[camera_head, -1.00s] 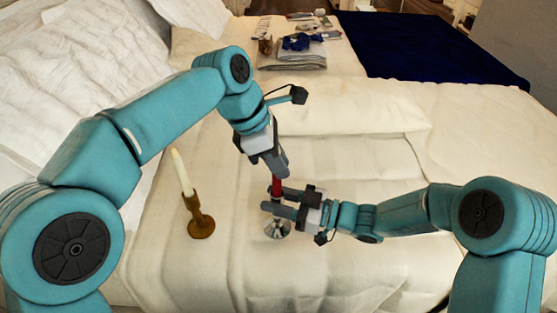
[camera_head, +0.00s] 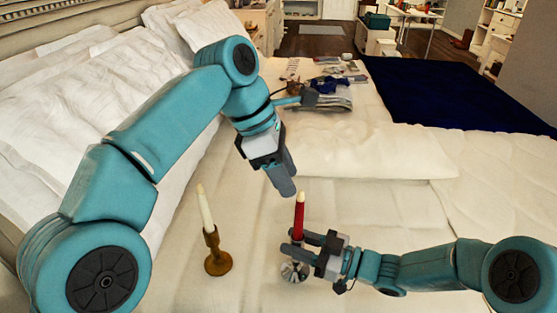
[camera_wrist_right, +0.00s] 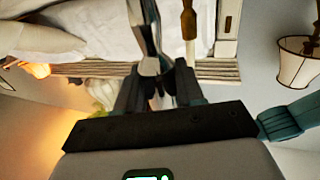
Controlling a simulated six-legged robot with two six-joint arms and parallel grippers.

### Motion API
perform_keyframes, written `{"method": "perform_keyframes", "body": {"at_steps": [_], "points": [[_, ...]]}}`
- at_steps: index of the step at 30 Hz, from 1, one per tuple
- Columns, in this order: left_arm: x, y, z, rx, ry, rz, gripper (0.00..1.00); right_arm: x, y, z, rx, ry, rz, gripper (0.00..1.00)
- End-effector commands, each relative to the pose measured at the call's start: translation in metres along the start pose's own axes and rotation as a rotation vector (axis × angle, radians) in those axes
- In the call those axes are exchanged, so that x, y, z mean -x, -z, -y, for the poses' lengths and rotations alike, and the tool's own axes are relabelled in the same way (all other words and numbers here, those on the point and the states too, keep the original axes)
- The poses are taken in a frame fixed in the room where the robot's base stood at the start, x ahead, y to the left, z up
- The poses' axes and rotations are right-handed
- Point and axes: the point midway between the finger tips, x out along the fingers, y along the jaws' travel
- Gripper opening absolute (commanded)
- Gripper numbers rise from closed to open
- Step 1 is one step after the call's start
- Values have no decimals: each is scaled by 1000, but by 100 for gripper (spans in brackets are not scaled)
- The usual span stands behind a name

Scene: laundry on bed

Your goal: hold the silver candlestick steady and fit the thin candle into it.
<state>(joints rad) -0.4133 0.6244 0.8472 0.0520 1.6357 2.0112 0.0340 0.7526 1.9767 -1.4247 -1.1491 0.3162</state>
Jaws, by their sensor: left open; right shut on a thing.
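The thin red candle (camera_head: 299,214) stands upright, its lower end at the silver candlestick (camera_head: 293,273) on the bed. My right gripper (camera_head: 301,244) is shut on the candlestick's stem, below the candle. The fingers hide the joint, so I cannot tell how deep the candle sits. In the right wrist view the shiny candlestick (camera_wrist_right: 149,66) shows between the fingers. My left gripper (camera_head: 285,184) is open and empty, pointing down, just above and left of the candle's tip and apart from it.
A brass candlestick (camera_head: 217,262) with a white candle (camera_head: 205,209) stands to the left on the bed. Folded laundry (camera_head: 335,92) and a dark blue blanket (camera_head: 450,95) lie farther back. Pillows (camera_head: 90,100) fill the left. The bed right of the laundry's front is clear.

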Motion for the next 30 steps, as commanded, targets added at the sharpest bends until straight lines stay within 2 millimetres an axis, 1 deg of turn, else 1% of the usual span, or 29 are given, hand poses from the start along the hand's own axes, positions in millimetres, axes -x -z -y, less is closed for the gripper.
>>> {"method": "perform_keyframes", "body": {"at_steps": [1,6,9,13,23,24,26,30], "points": [[8,0,-1,0,-4,2,44,0,-8,3,-11,5,15,0],[25,0,-1,1,-1,1,44,0,-8,3,-11,6,15,0],[31,0,0,1,-1,1,44,0,-8,3,-11,6,15,0],[34,1,0,1,0,0,44,0,-8,3,-11,6,15,0],[34,1,0,0,1,0,44,0,-8,3,-11,6,15,0],[34,1,0,0,1,0,44,0,-8,3,-11,6,15,47],[34,1,0,0,1,0,44,0,-7,3,-10,5,14,66],[34,1,0,0,1,0,44,0,-5,2,-7,3,10,67]]}}
